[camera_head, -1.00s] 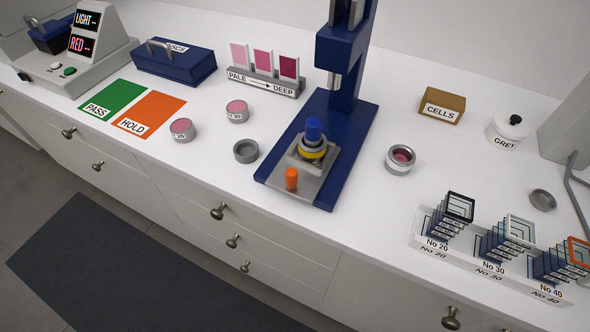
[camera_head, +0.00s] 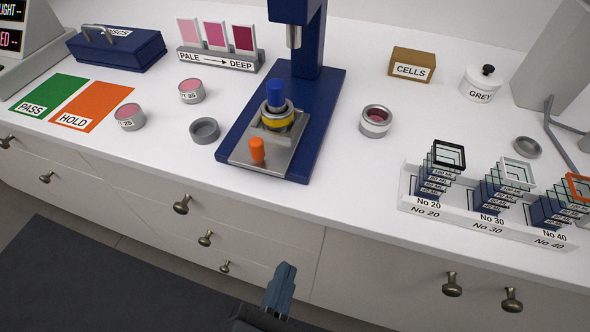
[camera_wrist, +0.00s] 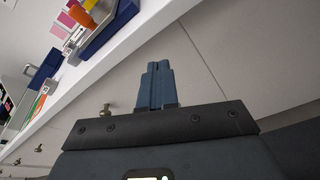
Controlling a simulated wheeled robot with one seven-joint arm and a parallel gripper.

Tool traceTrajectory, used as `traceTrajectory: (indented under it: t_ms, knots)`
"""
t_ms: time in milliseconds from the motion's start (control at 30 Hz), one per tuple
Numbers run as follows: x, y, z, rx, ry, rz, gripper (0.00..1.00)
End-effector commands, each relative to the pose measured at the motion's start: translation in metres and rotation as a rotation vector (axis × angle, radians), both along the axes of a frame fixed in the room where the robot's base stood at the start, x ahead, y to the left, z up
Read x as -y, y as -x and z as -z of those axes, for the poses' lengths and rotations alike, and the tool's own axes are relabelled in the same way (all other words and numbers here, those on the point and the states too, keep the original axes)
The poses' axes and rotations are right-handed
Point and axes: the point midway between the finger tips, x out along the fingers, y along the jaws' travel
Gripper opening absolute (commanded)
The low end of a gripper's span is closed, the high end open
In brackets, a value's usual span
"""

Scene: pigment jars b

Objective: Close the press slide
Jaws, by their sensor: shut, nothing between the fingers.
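The blue press (camera_head: 312,100) stands on the white counter. Its metal slide (camera_head: 240,155) sticks out at the front of the base and carries an orange knob (camera_head: 257,150). On the slide sits a holder with a yellow-ringed cell and a blue plunger (camera_head: 275,96), in front of the press column rather than under the ram (camera_head: 294,36). My gripper (camera_head: 285,272) is shut and empty, low in front of the drawers and below the counter edge, apart from the slide. In the wrist view the closed fingers (camera_wrist: 157,68) point toward the cabinet front, and the orange knob (camera_wrist: 89,5) shows at the top.
A grey open cup (camera_head: 205,131) stands left of the slide, and a metal jar with pink contents (camera_head: 375,121) stands right of the base. Drawer knobs (camera_head: 183,204) stick out below the counter edge.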

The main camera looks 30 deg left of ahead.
Motion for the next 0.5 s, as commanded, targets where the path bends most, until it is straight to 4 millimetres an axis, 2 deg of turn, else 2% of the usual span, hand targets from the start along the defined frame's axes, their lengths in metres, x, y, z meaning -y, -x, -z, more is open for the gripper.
traceTrajectory:
  t_ms: [33,100,200,367,500]
  knots:
    - [-0.024,0.005,-0.010,0.075,0.072,-0.024,0.00]
    - [-0.046,0.014,-0.027,0.168,0.173,-0.033,0.00]
    - [-0.068,0.027,-0.050,0.271,0.279,-0.026,0.00]
    - [-0.085,0.042,-0.071,0.357,0.368,-0.008,0.00]
    - [-0.088,0.040,-0.077,0.374,0.388,0.001,0.00]
